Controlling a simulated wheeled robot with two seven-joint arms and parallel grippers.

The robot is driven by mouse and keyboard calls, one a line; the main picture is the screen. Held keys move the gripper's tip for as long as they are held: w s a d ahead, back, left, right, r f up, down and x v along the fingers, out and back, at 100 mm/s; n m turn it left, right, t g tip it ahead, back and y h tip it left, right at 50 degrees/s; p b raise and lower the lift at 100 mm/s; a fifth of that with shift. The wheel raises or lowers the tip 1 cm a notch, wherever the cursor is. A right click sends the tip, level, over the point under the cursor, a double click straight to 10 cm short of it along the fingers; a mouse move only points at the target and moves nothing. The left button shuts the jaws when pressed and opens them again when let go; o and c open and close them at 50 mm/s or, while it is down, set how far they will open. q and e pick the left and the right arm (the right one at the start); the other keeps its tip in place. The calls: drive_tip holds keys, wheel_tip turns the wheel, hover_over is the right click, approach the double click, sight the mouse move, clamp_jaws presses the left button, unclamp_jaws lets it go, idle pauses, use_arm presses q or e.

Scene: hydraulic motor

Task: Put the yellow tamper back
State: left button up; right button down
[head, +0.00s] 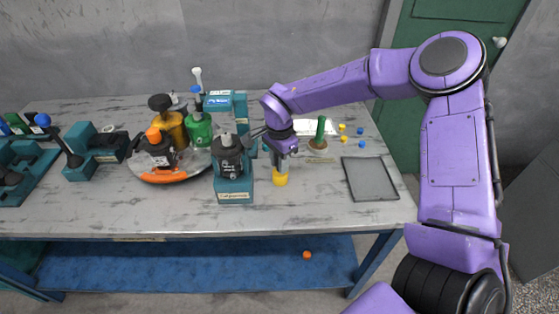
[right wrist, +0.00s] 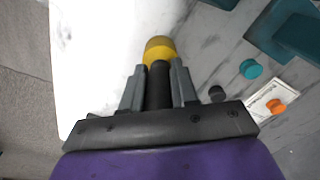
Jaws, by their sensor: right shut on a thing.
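The yellow tamper (head: 280,179) is in my right gripper (head: 281,154), with its yellow end pointing down over or on the table, right of the middle teal-based device. I cannot tell whether it touches the tabletop. In the right wrist view, the fingers (right wrist: 159,88) are shut on its dark shaft, and its yellow end (right wrist: 160,48) sticks out beyond them. A green tamper (head: 320,130) stands upright behind and to the right of my right gripper. My left gripper is not in view.
A teal-based device (head: 234,186) with a dark top stands close left of the held tamper. A grey mat (head: 370,179) lies at the table's right. Small yellow and blue pieces (head: 361,144) lie behind it.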

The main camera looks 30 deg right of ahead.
drive_tip(key=c, duration=0.9)
unclamp_jaws()
drive_tip(key=shift+f, duration=0.1)
drive_tip(key=shift+o, duration=0.2)
wheel_tip(320, 180, up, 12)
drive_tip(key=shift+r, duration=0.2)
